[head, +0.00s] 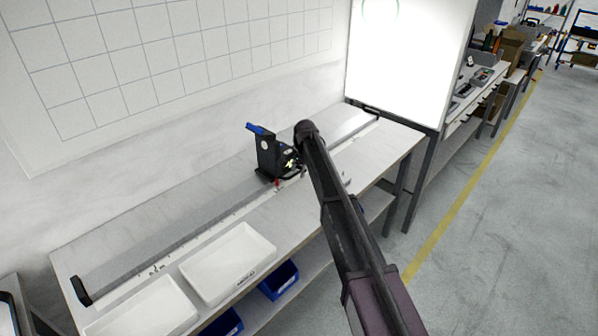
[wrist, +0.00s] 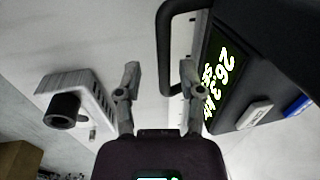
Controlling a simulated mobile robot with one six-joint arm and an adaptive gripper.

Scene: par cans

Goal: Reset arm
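My arm (head: 345,225) reaches from the lower right of the head view over the bench, its elbow-like dark end near a black device (head: 267,157). The arm mostly hides my gripper there. In the wrist view my gripper (wrist: 163,82) has its two grey fingers apart, with nothing held between them. The black device, with a lit display (wrist: 222,80) and a blue part (wrist: 297,106), stands to the right of the fingers.
A grey-white block with a black cylinder (wrist: 62,108) sits left of the fingers. Two white trays (head: 265,240) (head: 187,312) lie at the bench's front left. Blue bins (head: 279,281) are on the shelf below. A white panel (head: 408,65) stands behind the bench's right end.

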